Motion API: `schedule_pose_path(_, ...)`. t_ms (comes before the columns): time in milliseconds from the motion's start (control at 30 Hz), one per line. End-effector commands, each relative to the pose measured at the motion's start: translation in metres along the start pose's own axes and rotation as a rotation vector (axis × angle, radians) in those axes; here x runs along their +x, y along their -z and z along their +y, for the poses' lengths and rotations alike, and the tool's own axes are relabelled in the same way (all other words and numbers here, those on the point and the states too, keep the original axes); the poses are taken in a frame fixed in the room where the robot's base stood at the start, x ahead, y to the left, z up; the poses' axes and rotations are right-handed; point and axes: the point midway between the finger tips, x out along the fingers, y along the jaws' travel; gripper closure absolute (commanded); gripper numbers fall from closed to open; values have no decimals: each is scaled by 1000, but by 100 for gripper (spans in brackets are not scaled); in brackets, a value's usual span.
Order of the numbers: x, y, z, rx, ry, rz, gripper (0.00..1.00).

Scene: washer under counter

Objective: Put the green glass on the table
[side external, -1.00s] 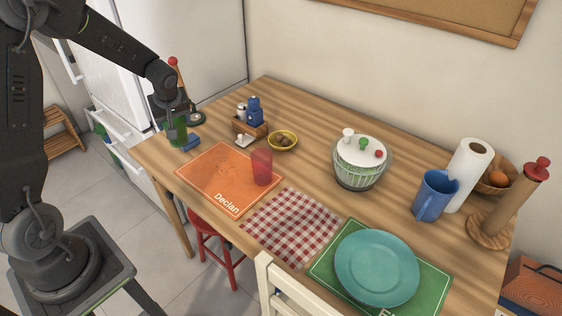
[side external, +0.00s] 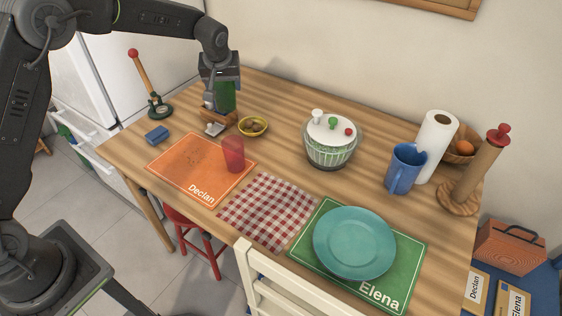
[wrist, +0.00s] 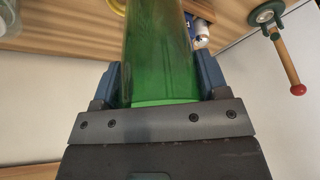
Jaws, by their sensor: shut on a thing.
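My gripper (side external: 222,92) is shut on the green glass (side external: 226,98). It holds the glass above the far left part of the wooden table (side external: 285,100), in front of the cruet holder, which it partly hides. In the wrist view the green glass (wrist: 160,55) fills the space between the two fingers (wrist: 160,85). A red glass (side external: 233,154) stands on the orange placemat marked Declan (side external: 185,172). A teal plate (side external: 354,243) lies on the green placemat marked Elena (side external: 405,285).
A yellow bowl (side external: 253,126) is close to the right of my gripper. A salad spinner (side external: 330,142), blue mug (side external: 404,168) and paper towel roll (side external: 435,146) stand farther right. A checked cloth (side external: 268,210) lies flat.

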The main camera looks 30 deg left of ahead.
Motion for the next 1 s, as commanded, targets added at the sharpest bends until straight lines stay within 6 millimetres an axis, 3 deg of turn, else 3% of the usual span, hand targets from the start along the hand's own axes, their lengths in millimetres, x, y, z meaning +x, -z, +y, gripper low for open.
schedule_pose_path(33, 0, -4, 24, 44, -21, 1, 62)
schedule_pose_path(100, -2, -9, 48, 95, -42, 1, 62)
schedule_pose_path(433, -8, -29, 115, 234, -104, 1, 62)
schedule_pose_path(1000, 79, -64, 110, 227, -98, -3, 62)
